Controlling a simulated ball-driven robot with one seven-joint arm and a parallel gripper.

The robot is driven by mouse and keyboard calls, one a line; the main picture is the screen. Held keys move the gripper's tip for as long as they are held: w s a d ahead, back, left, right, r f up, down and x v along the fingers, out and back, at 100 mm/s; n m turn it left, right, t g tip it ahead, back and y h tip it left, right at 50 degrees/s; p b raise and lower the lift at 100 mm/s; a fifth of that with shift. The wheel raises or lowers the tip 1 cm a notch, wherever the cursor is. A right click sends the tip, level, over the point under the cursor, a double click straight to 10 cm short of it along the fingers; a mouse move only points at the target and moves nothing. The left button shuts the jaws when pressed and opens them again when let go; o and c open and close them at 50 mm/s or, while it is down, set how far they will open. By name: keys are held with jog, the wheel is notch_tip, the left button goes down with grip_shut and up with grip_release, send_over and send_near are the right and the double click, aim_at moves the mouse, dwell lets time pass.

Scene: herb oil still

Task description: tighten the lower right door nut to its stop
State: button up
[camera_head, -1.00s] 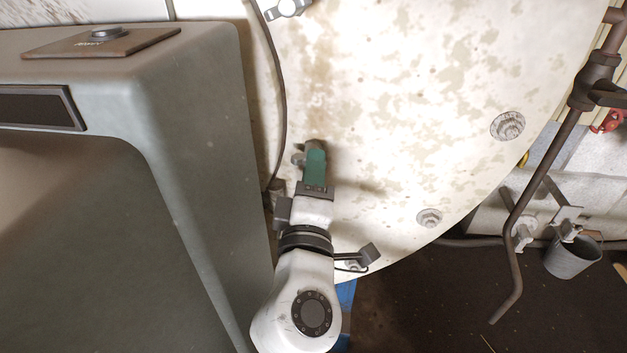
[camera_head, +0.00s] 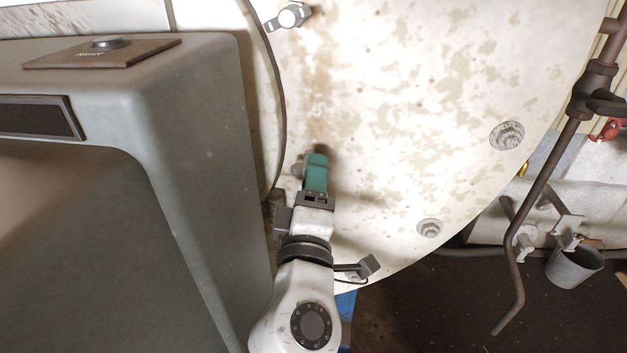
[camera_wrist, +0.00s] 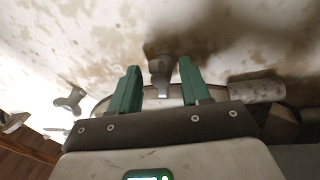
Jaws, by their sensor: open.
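The pale, stained round door (camera_head: 420,110) fills the middle of the head view. A grey nut with a lever-like wing (camera_head: 298,170) shows at the left edge of my gripper's fingers, partly hidden by them. My gripper (camera_head: 316,160) points at the door with green fingers. In the wrist view my gripper (camera_wrist: 159,68) is open, its fingers apart on either side of a grey nut (camera_wrist: 160,76). I see a gap on each side of it and cannot tell whether either finger touches. It is apparently the same nut.
Another wing nut (camera_head: 290,16) is at the top of the head view. Bolts (camera_head: 507,135) and (camera_head: 429,229) sit on the door's right side. A grey-green housing (camera_head: 190,130) stands close left of my arm. A bent pipe (camera_head: 540,190) and a bucket (camera_head: 574,266) are at right.

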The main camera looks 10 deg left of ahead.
jog(key=v, duration=1)
jog(key=shift+s+p, duration=0.35)
jog(key=shift+p, duration=0.05)
jog(key=shift+f, duration=0.1)
jog(key=s+d+f+m+g+h, duration=0.1)
jog(key=d+f+m+g+h, duration=0.3)
jog(key=d+f, duration=0.7)
jog(key=s+d+f+m+g+h, duration=0.1)
jog(key=d+f+m+g+h, duration=0.1)
jog(key=d+f+m+g, duration=0.85)
jog(key=s+d+f+m+g+y, duration=0.1)
jog(key=s+d+f+g, duration=0.1)
jog(key=s+d+f, duration=0.35)
jog(key=s+d+f+g+y, duration=0.1)
jog(key=s+d+f+y, duration=0.1)
jog(key=s, duration=0.6)
jog(key=s+d+f+m+g+y, duration=0.1)
jog(key=s+d+f+g, duration=0.1)
jog(key=s+d+f, duration=0.3)
notch_tip(320, 180, up, 29)
jog(key=s+a+y+p, duration=0.1)
jog(key=s+a+p, duration=0.1)
jog(key=p, duration=2.5)
jog(key=shift+s+p, duration=0.15)
jog(key=shift+p, duration=0.15)
